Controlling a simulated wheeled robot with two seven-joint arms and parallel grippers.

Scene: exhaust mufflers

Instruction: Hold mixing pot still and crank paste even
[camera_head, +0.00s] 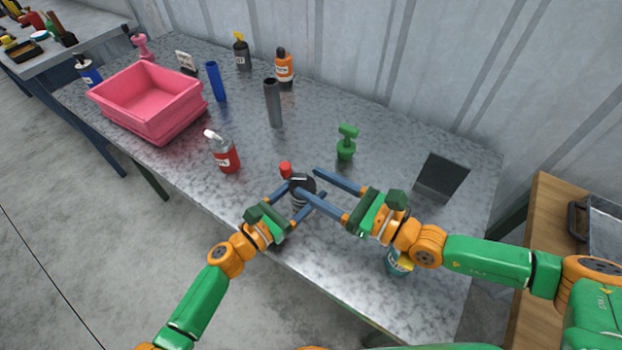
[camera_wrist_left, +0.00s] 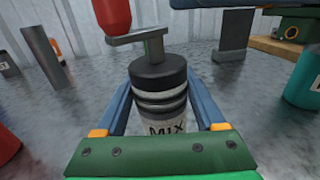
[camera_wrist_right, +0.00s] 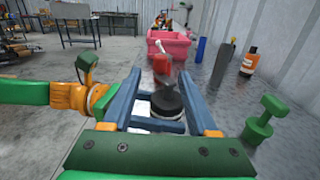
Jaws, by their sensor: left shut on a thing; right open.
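The mixing pot (camera_wrist_left: 158,100) is dark with pale bands and a "MIX" label. It stands upright near the table's front edge. A crank with a red knob (camera_wrist_left: 113,14) sits on top of it. The pot's dark top also shows in the right wrist view (camera_wrist_right: 166,103), and the red knob shows in the head view (camera_head: 285,169). My left gripper (camera_head: 306,192) is shut on the pot's body from the front left. My right gripper (camera_head: 331,193) is open, with its fingers apart near the pot's top and crank. I cannot tell whether its fingers touch them.
A red bottle (camera_head: 223,153) stands left of the pot. A pink bin (camera_head: 147,101) is far left. A teal container (camera_head: 397,262) is beneath my right arm.

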